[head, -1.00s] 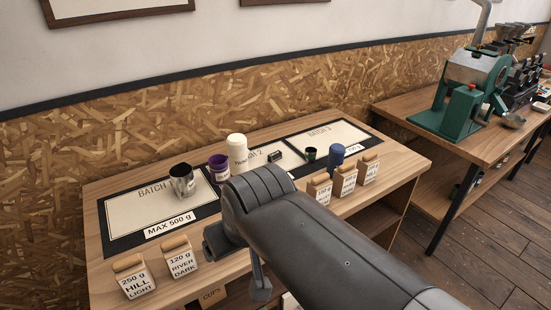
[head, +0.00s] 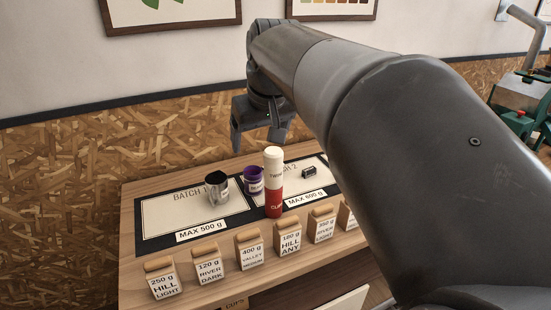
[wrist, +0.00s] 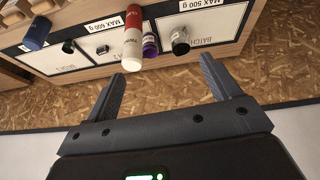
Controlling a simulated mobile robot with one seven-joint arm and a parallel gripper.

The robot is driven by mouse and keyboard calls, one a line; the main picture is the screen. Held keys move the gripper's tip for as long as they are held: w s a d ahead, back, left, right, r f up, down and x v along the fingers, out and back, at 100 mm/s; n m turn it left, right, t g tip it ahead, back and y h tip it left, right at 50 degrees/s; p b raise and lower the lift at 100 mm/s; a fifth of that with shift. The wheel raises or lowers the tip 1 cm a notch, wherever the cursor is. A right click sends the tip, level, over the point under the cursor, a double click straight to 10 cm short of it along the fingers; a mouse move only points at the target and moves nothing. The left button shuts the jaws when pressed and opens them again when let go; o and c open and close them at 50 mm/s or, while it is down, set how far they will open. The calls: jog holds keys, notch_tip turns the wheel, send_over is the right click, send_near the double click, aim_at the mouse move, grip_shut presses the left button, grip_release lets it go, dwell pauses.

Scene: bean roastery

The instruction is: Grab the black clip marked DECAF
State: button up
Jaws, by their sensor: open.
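A small black clip-like object (head: 310,170) lies on the BATCH 2 mat, right of a tall white and red cylinder. A pale patch shows on it, but I cannot read any word there. It also shows in the wrist view (wrist: 103,49), left of the cylinder. My gripper (head: 258,138) is open and empty, raised above the back of the table, to the left of the clip. In the wrist view the open fingers (wrist: 162,68) have nothing between them but the wall panel behind.
Several labelled bags (head: 250,250) line the front edge.

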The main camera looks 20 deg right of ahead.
jog(key=w+d+r, duration=0.1)
jog(key=w+d, duration=0.7)
jog(key=w, duration=0.4)
jog(key=n, duration=0.1)
send_over(310, 169)
jog(key=s, duration=0.3)
jog(key=shift+g+y, duration=0.3)
jog(key=shift+y, duration=0.1)
notch_tip(310, 169, down, 32)
jog(key=shift+f, duration=0.15)
jog(key=shift+w+x, duration=0.15)
jog(key=shift+x, duration=1.25)
jog(key=shift+w+x, duration=0.1)
jog(key=shift+x, duration=1.25)
jog(key=shift+d, duration=0.1)
jog(key=shift+c, duration=0.2)
jog(key=c, duration=1)
